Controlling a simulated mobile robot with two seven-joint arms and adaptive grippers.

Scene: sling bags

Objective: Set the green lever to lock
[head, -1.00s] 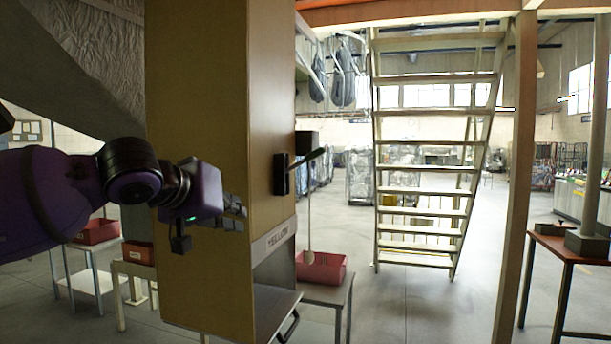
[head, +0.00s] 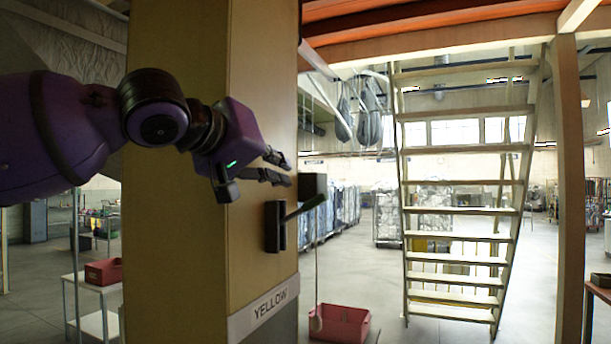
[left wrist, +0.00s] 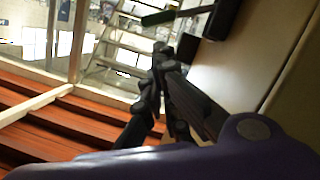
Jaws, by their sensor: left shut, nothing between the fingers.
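The green lever (head: 303,210) sticks out to the right and slightly up from a black mount (head: 275,226) on the right-hand face of a tan column. Its dark green arm (left wrist: 163,17) also shows at the top of the left wrist view, beside the black mount (left wrist: 221,18). My left gripper (head: 288,170) is shut and empty, in front of the column. In the head view its fingertips are above the mount and lever, with a visible gap. In the left wrist view the shut fingers (left wrist: 160,62) point up towards the lever. My right gripper is not in view.
The tan column (head: 240,270) carries a YELLOW label (head: 270,304). A dark box (head: 312,187) shows behind the lever. A pale cord (head: 317,265) hangs near a red bin (head: 340,323). Wooden stairs (head: 465,180) stand behind, with open floor around them.

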